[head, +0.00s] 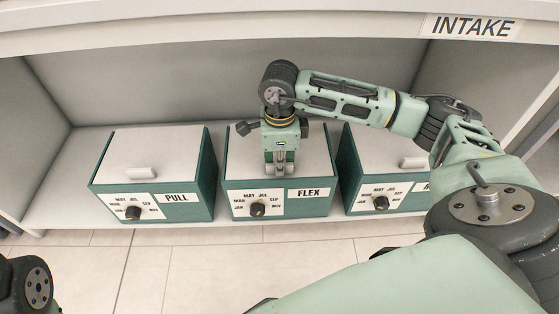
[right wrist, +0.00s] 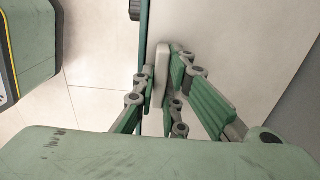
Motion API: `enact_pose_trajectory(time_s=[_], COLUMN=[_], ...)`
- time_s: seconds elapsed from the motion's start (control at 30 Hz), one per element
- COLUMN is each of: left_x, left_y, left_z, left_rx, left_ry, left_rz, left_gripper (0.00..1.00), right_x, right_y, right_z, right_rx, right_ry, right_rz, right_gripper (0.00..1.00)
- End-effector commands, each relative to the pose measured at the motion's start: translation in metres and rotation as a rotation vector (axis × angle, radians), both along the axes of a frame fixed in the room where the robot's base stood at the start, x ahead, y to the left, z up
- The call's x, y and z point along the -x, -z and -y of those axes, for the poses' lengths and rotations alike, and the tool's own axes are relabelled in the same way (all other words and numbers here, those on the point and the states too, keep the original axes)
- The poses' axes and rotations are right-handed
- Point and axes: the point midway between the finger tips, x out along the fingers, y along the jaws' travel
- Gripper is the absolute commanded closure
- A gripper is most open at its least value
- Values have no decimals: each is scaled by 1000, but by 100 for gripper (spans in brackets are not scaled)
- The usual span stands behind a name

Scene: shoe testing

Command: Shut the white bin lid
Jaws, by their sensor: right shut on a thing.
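The middle bin (head: 235,200), green and labelled FLEX, stands on the shelf with its white lid (head: 243,150) lying flat on top, apparently shut. My right gripper (head: 281,168) points down over the front of this lid. In the right wrist view its fingers (right wrist: 163,88) are closed on the lid's pale handle (right wrist: 161,70), one finger on each side. The lid (right wrist: 235,45) fills the right of that view. The gripper hides most of the handle in the head view. My left gripper is out of view; only a piece of my left arm shows at bottom left.
A similar bin labelled PULL (head: 155,208) stands to the left, and another bin (head: 357,200) to the right, partly behind my right arm. Both have white lids lying flat. The shelf's upper edge (head: 200,30) with an INTAKE sign (head: 472,27) runs above. The tiled floor (head: 140,270) in front is clear.

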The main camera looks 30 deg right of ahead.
Motion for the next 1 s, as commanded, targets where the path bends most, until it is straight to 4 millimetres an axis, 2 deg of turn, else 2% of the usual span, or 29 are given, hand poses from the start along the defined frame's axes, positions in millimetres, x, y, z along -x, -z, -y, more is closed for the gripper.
enact_pose_trajectory(time_s=[0.07,0.1,0.3,0.67,1.0], left_x=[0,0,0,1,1], left_y=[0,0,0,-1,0], left_z=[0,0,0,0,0], left_rx=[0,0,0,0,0], left_ry=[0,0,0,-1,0], left_rz=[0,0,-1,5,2], left_gripper=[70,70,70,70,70], right_x=[5,5,4,2,2], right_y=[1,1,2,-4,-56], right_z=[-4,-4,-4,-2,-2], right_rx=[-8,-8,-7,-6,-5], right_ry=[-5,-5,-5,-3,-4], right_rz=[-14,-14,-13,-7,-6], right_gripper=[100,88,70,70,70])
